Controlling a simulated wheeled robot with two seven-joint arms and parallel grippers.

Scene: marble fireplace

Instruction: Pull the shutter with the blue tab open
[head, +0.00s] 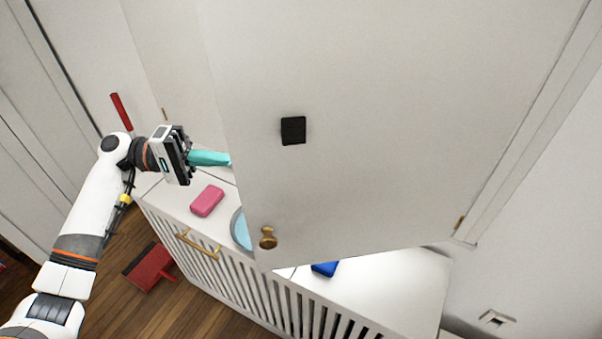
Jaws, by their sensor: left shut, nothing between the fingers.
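A large white shutter (390,110) fills the middle and right of the head view and stands at an angle to the wall. I see no blue tab on the face towards me. My left gripper (222,159) is at that free edge, its teal fingers shut with nothing between them. Their tips reach the edge and are partly hidden behind it; I cannot tell whether they touch. My right gripper is not in view.
A white cabinet (400,290) with a slatted front and brass handle (198,245) stands below. On it are a pink block (207,201), a partly hidden light-blue round thing (240,230) and a blue object (325,268). A red dustpan (150,268) lies on the floor.

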